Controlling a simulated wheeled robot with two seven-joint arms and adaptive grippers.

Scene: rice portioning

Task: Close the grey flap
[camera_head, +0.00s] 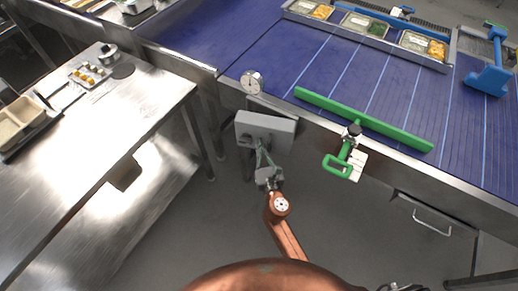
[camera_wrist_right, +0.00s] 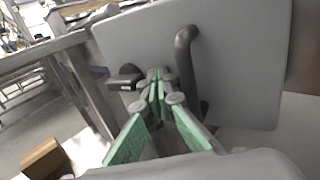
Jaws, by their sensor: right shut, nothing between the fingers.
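The grey flap (camera_head: 265,126) is at the side of the blue conveyor table, below its near edge. In the right wrist view the flap (camera_wrist_right: 235,50) is a broad grey panel with rounded corners and a dark curved handle (camera_wrist_right: 186,62). My right gripper (camera_head: 261,152) is at the flap's lower part. In the wrist view its green fingers (camera_wrist_right: 157,84) are shut and empty, their tips in front of the panel, just left of the handle. I cannot tell whether they touch it. My left gripper is not in view.
A green bar (camera_head: 365,119) with a green handle (camera_head: 340,165) lies along the conveyor table's (camera_head: 340,70) near edge, right of the flap. A round dial (camera_head: 251,83) sits above the flap. A steel table (camera_head: 90,130) stands at left. Open floor (camera_head: 215,225) lies below.

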